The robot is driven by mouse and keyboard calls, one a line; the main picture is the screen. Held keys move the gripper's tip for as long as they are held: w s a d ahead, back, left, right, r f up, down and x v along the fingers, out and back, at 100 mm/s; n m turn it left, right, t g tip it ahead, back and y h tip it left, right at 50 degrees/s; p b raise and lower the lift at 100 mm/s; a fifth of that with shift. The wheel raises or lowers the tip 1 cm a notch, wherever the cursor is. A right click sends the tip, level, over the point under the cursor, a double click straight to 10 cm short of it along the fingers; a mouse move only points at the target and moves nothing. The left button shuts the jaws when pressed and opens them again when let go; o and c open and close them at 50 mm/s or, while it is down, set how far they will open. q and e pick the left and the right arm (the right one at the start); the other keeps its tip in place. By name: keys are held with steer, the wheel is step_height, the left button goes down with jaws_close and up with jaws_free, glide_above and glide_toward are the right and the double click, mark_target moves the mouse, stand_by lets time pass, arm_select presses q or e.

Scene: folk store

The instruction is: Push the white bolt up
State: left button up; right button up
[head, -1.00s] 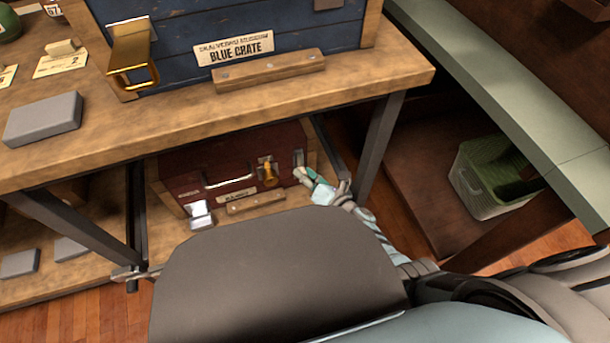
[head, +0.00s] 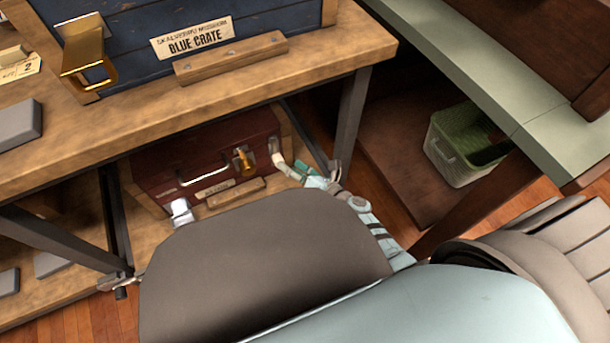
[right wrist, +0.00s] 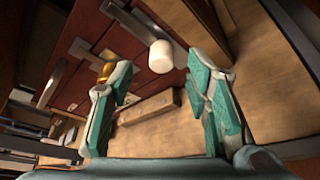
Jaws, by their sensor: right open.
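The white bolt (right wrist: 160,57) is a short pale cylinder on the front of a dark red crate (right wrist: 95,35), by its right side. In the head view the bolt (head: 273,144) shows small at the right end of the red crate (head: 160,158). My right gripper (right wrist: 158,80) is open and empty, its teal-padded fingers spread just short of the bolt, with the bolt seen between and beyond the tips. In the head view the right gripper (head: 291,168) is below and right of the bolt. A small grey part at lower left may be my left gripper (head: 116,283); its jaws cannot be made out.
The red crate stands on a lower shelf beneath a wooden tabletop (head: 200,110) bearing a blue crate (head: 130,50). A gold latch (head: 243,161) and a handle are near the bolt. A table leg (head: 350,115) stands close to my right arm. A green basket (head: 465,148) is at right.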

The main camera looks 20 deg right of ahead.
steer(key=v, duration=0.7)
steer(key=shift+s, duration=0.25)
